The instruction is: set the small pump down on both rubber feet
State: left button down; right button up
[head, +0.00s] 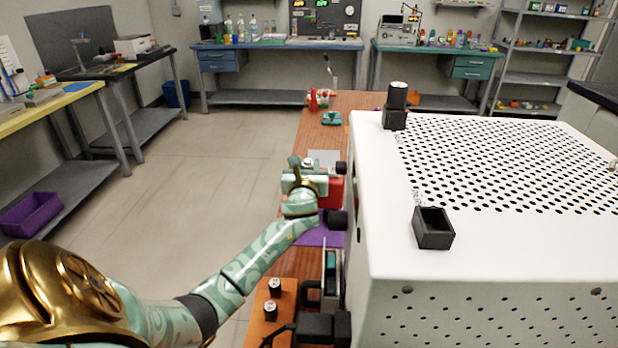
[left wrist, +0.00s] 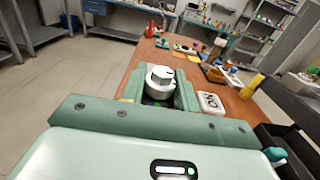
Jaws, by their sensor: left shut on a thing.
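The small pump appears to be the white and grey rounded body (left wrist: 160,79) between the two green fingers of my left gripper (left wrist: 163,92) in the left wrist view. The fingers are shut on it from both sides. In the head view my left gripper (head: 304,178) is over the wooden bench (head: 290,262), left of the big white box, and a pale bit of the pump (head: 308,162) shows at it. The pump's underside and rubber feet are hidden, so I cannot tell whether it touches the bench. My right gripper is not in view.
The big white perforated box (head: 385,225) closes off the bench's right side. A red object (head: 337,190) is right beside the gripper. A purple mat (head: 318,238) lies nearer. A teal item (head: 330,118) and red bottle (head: 312,101) stand farther back. Open floor is left.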

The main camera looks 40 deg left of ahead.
pick_arm(q)
notch_tip(320, 180, down, 3)
jog(key=shift+w+a+f+b, duration=0.1)
jog(key=shift+b, duration=0.55)
jog(key=shift+r, duration=0.35)
jog(key=c, duration=1.1)
grip_release()
jog(key=shift+f, duration=0.1)
jog(key=shift+o, duration=0.2)
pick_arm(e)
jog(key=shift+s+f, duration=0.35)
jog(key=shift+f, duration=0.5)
pick_arm(q)
jog(key=p+v, duration=0.3)
jog(key=v, duration=0.4)
jog(key=shift+s, duration=0.25)
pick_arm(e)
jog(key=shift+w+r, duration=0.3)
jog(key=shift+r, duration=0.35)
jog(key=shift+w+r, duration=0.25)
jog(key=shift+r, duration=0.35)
